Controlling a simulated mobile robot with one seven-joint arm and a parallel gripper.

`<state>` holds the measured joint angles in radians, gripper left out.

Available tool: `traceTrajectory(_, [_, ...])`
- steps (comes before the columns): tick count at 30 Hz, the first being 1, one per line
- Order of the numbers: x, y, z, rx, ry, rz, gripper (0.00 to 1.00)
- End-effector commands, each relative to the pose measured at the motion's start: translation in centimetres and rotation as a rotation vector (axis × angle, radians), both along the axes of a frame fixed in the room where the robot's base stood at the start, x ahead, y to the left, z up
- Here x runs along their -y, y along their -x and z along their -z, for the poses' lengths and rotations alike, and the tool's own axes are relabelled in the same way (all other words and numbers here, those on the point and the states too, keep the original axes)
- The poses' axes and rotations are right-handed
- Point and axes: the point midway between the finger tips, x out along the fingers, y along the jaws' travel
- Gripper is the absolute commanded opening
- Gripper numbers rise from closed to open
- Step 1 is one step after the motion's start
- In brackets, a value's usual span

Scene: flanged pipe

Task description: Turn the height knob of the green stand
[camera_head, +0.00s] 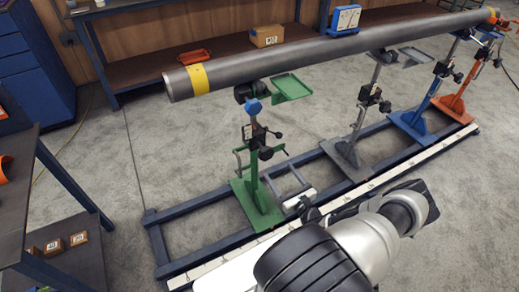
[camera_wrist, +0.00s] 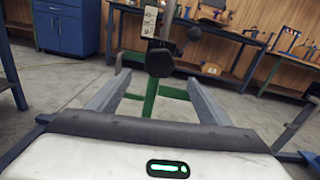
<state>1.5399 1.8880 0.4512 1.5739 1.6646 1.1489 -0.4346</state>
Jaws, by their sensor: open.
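The green stand (camera_head: 257,200) stands upright on the floor frame, under the yellow-banded end of the long grey pipe (camera_head: 330,49). In the wrist view a round black knob (camera_wrist: 159,62) faces me, below a white scale plate (camera_wrist: 149,20). In the head view a dark knob (camera_head: 265,153) shows on the post, with a dark ball handle (camera_head: 278,134) above it. My gripper (camera_head: 282,179) is low, to the right of the green post. In the wrist view my gripper (camera_wrist: 157,80) is open and empty; the knob appears between and beyond its fingertips, apart from them.
Grey (camera_head: 347,150), blue (camera_head: 410,122) and orange (camera_head: 455,105) stands are further right along the blue floor frame (camera_head: 205,205). A white ruled strip (camera_head: 400,165) runs along its near side. A dark table (camera_head: 20,170) is at left.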

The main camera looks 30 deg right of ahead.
Motion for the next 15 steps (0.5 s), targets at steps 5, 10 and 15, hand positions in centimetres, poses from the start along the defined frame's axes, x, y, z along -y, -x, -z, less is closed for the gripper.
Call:
traceTrajectory(5, [0.1, -3.9, 0.1, 0.002, -0.001, -0.003, 0.72])
traceTrajectory(10, [0.3, -7.7, 0.2, 0.002, -0.001, -0.003, 0.72])
traceTrajectory(15, [0.5, -11.2, 0.2, 0.001, -0.002, -0.003, 0.72])
